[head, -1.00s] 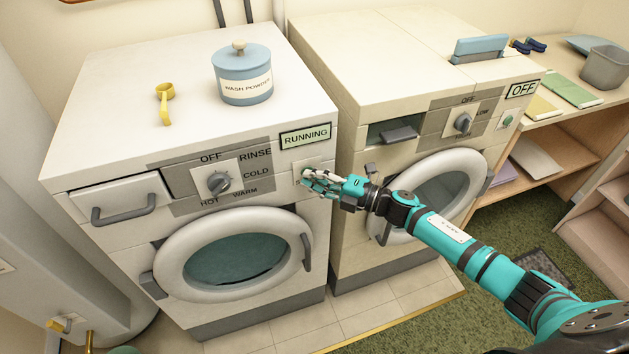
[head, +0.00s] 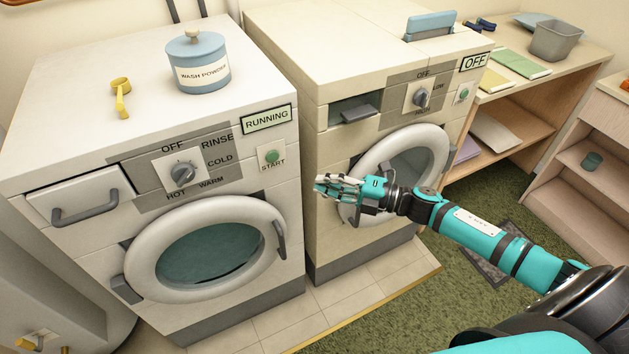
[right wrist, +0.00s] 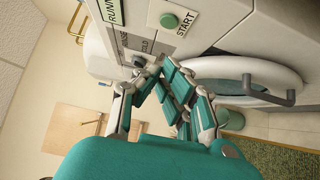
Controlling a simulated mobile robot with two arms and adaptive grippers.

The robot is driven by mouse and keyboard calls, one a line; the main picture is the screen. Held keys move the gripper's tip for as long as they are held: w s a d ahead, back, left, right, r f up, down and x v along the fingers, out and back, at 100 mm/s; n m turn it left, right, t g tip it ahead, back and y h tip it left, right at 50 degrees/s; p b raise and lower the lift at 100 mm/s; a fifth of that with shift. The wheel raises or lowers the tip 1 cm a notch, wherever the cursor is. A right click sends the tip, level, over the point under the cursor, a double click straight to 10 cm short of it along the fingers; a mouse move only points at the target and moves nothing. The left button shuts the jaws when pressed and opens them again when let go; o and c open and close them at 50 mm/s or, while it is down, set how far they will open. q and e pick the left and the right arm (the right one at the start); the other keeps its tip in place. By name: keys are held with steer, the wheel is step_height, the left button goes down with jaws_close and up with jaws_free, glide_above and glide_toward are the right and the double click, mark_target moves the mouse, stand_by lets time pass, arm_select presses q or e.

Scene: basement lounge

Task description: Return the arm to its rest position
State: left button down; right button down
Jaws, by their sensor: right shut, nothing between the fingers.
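My right gripper (head: 330,186) is shut and empty. In the head view it hangs in the air in front of the gap between the two machines, its arm coming in from the lower right. In the right wrist view its fingers (right wrist: 160,72) come together at the tips. The left machine is a white washer (head: 60,110) with a RUNNING display (head: 267,119) and a green START button (head: 272,156), which also shows in the right wrist view (right wrist: 170,20). The gripper is apart from the button. My left gripper is not in view.
A second machine (head: 300,50) with an OFF sign (head: 474,62) and a round door (head: 400,165) stands just behind my right gripper. A wash powder pot (head: 203,75) and a yellow scoop (head: 121,97) sit on the washer. A wooden shelf unit (head: 540,100) is at right; green carpet (head: 400,315) is open in front.

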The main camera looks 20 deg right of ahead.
stand_by(0.4)
steer(key=shift+f, duration=0.1)
steer(key=d+f+m+t+h, duration=0.1)
steer(key=d+f+m+h, duration=0.25)
steer(key=f, duration=0.35)
steer(key=d+f+m+t+h, duration=0.1)
steer(key=d+f+m+h, duration=0.2)
steer(key=f+m, duration=0.3)
steer(key=s+d+f+m+g+h, duration=0.1)
steer(key=s+f+m+h, duration=0.25)
steer(key=f, duration=0.55)
steer(key=s+d+f+m+g+h, duration=0.1)
steer(key=s+d+f+m+h, duration=0.2)
steer(key=f, duration=0.6)
steer(key=s+a+f+m+g, duration=0.3)
steer(key=s+f+m+g, duration=0.2)
steer(key=s+f, duration=0.95)
steer(key=s+a+f+m+g, duration=0.1)
steer(key=s+a+f+g, duration=0.1)
steer(key=s, duration=0.5)
steer(key=s+a+f+m+g, duration=0.1)
steer(key=s+a+f+g, duration=0.1)
steer(key=s, duration=0.6)
steer(key=s+a+f+m+g, duration=0.2)
steer(key=s+a, duration=0.3)
steer(key=s, duration=0.3)
steer(key=shift+s+f, duration=0.15)
steer(key=shift+f, duration=0.75)
